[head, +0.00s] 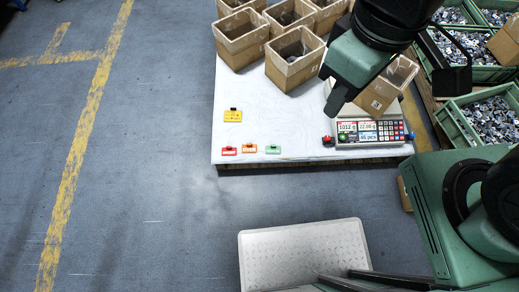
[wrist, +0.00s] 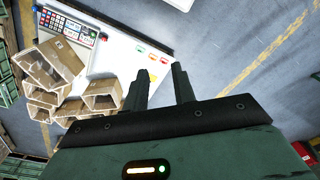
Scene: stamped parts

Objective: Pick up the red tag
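The red tag (head: 229,151) lies flat near the front left corner of the white table (head: 290,158), leftmost in a row with an orange tag (head: 249,149) and a green tag (head: 272,149). A larger yellow tag (head: 233,115) lies behind them. In the wrist view the red tag (wrist: 164,60) shows small, beyond my fingertips. My gripper (wrist: 158,70) is open, with nothing between its fingers. In the head view my gripper (head: 335,103) is above the table's right part, to the right of the tags and apart from them.
Several open boxes (head: 295,58) fill the back. Green crates (head: 482,112) of metal parts stand right. A grey platform (head: 300,250) lies in front.

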